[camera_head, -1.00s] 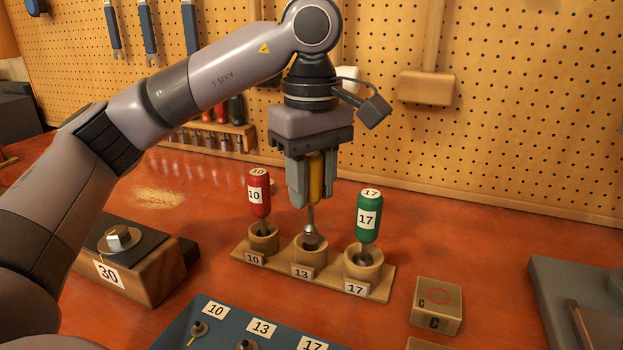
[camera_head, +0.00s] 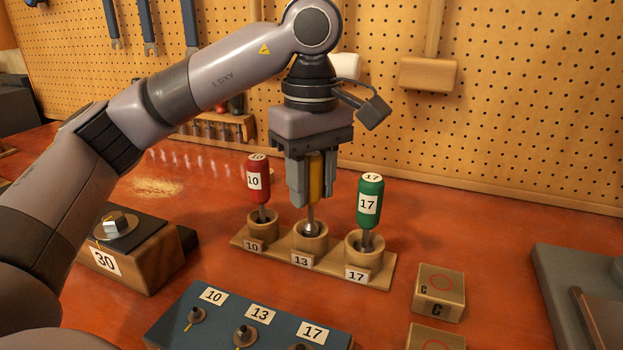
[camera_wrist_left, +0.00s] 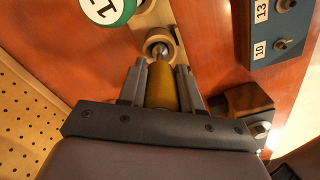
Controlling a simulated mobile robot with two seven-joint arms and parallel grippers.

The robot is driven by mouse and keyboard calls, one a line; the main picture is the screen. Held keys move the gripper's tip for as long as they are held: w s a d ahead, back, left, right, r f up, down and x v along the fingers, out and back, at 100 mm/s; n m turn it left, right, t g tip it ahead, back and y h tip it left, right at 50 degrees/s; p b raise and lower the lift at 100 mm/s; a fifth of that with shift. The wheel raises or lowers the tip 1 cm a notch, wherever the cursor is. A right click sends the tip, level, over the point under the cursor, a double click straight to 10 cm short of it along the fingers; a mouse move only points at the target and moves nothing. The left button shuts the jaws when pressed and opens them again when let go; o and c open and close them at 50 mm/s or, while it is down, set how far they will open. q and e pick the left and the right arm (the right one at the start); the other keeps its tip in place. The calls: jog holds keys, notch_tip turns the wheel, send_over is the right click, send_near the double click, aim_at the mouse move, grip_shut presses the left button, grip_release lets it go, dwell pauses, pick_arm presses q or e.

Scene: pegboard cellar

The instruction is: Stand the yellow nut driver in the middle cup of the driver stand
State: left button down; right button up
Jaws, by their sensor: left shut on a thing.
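The yellow nut driver (camera_head: 316,179) is upright, handle up, between the fingers of my left gripper (camera_head: 313,190), which is shut on it. Its metal tip is inside the middle cup, marked 13, of the wooden driver stand (camera_head: 384,277). In the left wrist view the yellow handle (camera_wrist_left: 161,86) shows between the fingers, with the cup (camera_wrist_left: 160,43) beyond it. The red driver (camera_head: 258,180), marked 10, stands in the left cup. The green driver (camera_head: 369,203), marked 17, stands in the right cup. My right gripper is not in view.
A blue block (camera_head: 215,327) with labelled studs lies in front of the stand. A wooden box marked 30 (camera_head: 135,260) is at left. Blocks marked C (camera_head: 438,292) are at right, near a grey metal piece (camera_head: 570,290). A pegboard wall stands behind.

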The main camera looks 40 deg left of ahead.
pick_arm(q)
jog(key=shift+f+b, duration=0.45)
jog(key=shift+f, duration=0.4)
jog(key=c, duration=0.7)
grip_release()
